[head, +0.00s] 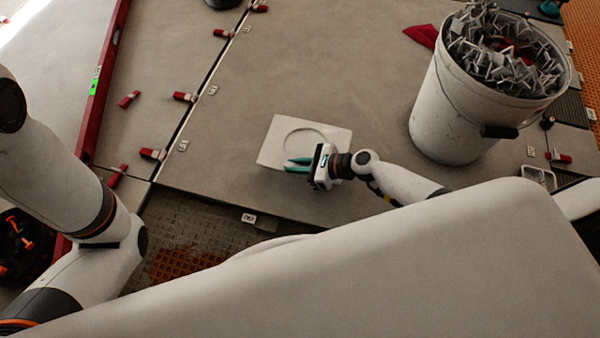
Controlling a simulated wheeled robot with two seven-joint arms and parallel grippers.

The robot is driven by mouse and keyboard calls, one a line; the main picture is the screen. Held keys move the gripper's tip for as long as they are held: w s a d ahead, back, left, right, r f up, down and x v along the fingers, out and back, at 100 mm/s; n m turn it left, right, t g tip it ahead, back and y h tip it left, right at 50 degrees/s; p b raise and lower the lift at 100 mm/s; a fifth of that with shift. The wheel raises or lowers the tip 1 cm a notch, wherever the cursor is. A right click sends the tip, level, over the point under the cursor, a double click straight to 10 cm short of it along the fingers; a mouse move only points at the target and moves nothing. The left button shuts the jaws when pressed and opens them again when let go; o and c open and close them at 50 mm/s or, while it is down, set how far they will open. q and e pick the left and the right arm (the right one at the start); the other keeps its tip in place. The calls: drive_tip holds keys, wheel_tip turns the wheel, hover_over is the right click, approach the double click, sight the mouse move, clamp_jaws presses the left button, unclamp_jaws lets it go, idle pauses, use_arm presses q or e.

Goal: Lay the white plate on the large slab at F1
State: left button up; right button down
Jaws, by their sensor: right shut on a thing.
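The white plate (282,137) is square with a round ring outline on its face. It shows over the middle-left part of the large grey slab (330,60). My right gripper (298,163) has teal fingers and is shut on the plate's near edge. The plate looks roughly flat; I cannot tell whether it touches the slab or hangs just above it. My left arm shows at the left, but its gripper is not in view.
A white bucket (450,115) full of grey clips stands on the right. Red wedges (185,97) and small tags (184,145) line the slab's left joint. A red level (103,85) lies further left. The near-left area is a bare, combed bed (195,225). The slab's middle is clear.

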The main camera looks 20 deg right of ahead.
sight(297, 180)
wheel_tip(297, 180, down, 5)
drive_tip(key=b, duration=0.3)
drive_tip(key=shift+b, duration=0.35)
drive_tip(key=shift+r, duration=0.15)
drive_tip(key=c, duration=1.8)
unclamp_jaws()
drive_tip(key=o, duration=0.4)
drive_tip(key=shift+o, duration=0.2)
